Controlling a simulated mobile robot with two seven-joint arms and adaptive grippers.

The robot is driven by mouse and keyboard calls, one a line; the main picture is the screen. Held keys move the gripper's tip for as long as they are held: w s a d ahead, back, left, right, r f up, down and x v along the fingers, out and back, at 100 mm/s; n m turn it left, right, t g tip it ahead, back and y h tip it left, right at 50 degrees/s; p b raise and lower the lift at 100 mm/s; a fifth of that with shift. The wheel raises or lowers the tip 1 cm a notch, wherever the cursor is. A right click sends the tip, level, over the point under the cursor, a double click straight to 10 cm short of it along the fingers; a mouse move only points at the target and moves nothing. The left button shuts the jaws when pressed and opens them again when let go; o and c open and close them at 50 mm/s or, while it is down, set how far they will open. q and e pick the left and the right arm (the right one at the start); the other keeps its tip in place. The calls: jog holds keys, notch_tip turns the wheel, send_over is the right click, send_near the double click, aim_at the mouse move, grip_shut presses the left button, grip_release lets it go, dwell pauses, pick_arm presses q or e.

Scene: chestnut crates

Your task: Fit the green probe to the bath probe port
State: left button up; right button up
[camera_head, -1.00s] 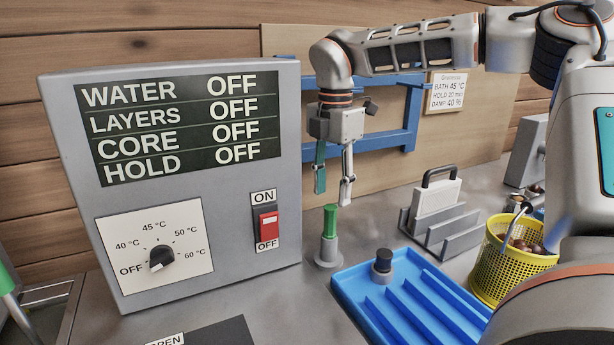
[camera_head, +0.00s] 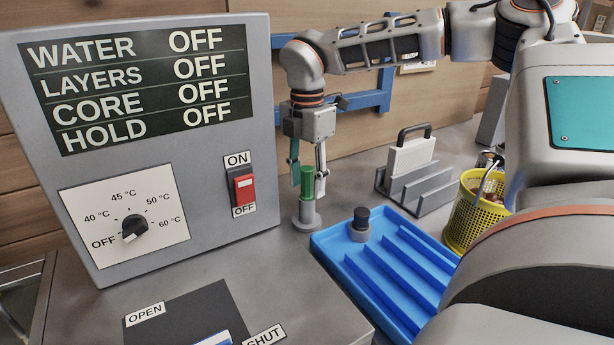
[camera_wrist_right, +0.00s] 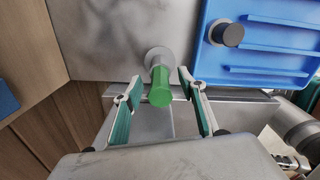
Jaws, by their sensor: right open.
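The green probe (camera_head: 307,183) stands upright in a round grey holder (camera_head: 307,217) beside the control box. My right gripper (camera_head: 307,193) points down from above, open, with one finger on each side of the probe's green upper part. In the right wrist view the green probe (camera_wrist_right: 160,88) is between the two spread fingers (camera_wrist_right: 158,84), with gaps on both sides. I cannot pick out the bath probe port in these views. My left gripper is not in view.
The control box (camera_head: 245,130) stands to the left, its display reading OFF. A blue ribbed tray (camera_head: 385,270) with a black-topped grey piece (camera_head: 360,225) is to the right. Behind it are a grey rack (camera_head: 420,190) and a yellow basket (camera_head: 475,215). An OPEN/SHUT panel (camera_head: 180,320) lies in front.

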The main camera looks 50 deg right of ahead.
grip_shut()
jog(key=c, duration=0.9)
grip_release()
grip_shut()
jog(key=shift+r, duration=0.65)
jog(key=shift+o, duration=0.5)
grip_release()
grip_shut()
jog(key=shift+r+p, duration=0.3)
jog(key=shift+r, duration=2.85)
